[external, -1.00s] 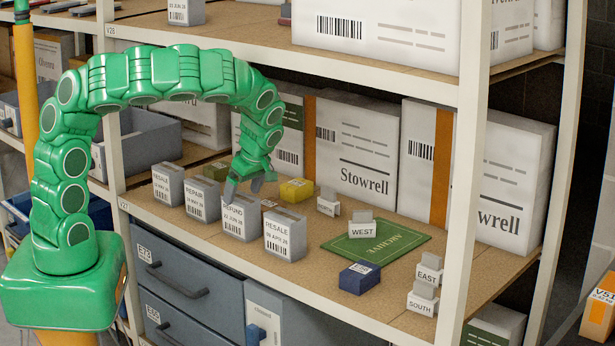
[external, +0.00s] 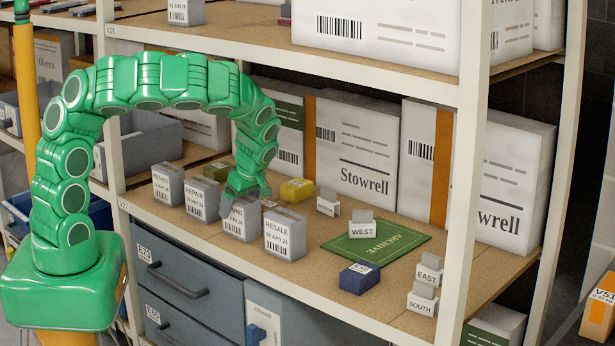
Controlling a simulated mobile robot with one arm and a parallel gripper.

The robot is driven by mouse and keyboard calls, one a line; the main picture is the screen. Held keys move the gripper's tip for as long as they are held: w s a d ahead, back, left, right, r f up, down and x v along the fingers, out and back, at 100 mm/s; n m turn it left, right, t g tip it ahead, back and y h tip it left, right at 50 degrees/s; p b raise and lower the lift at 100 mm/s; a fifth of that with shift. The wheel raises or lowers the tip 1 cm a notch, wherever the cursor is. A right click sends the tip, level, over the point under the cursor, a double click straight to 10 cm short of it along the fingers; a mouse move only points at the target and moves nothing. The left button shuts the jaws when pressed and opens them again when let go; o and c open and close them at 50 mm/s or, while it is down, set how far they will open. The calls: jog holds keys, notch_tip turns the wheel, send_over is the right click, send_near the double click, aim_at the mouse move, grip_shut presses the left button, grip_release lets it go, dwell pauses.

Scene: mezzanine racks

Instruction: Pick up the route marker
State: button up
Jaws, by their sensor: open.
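No item is legibly labelled as the route marker, and I cannot tell which one it is. Small grey and white markers stand on the shelf: WEST (external: 362,229) on a green ARCHIVE mat, EAST (external: 428,272) and SOUTH (external: 421,303) at the right, and another (external: 328,206) with unreadable text behind. My gripper (external: 244,197) is open, pointing down over the grey box (external: 240,226) that read REFUND earlier. It hides the upper part of this box and its label. I cannot tell whether the fingers touch it. A small item (external: 268,203) just right of my gripper is partly hidden.
Grey boxes RESALE (external: 285,238), REPAIR (external: 201,200) and another RESALE (external: 168,187) stand close by. A yellow box (external: 296,190), an olive box (external: 216,171) and a blue box (external: 359,277) are also on the shelf (external: 320,268). Big Stowrell cartons (external: 357,150) line the back.

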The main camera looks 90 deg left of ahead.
jog(key=shift+f, duration=0.25)
dwell(0.4)
jog(key=c, duration=1.2)
jog(key=shift+c, duration=0.2)
jog(key=shift+r, duration=0.15)
jog(key=shift+r, duration=1.95)
jog(key=s+d, duration=1.2)
jog(key=shift+s+d, duration=0.35)
jog(key=shift+f, duration=0.1)
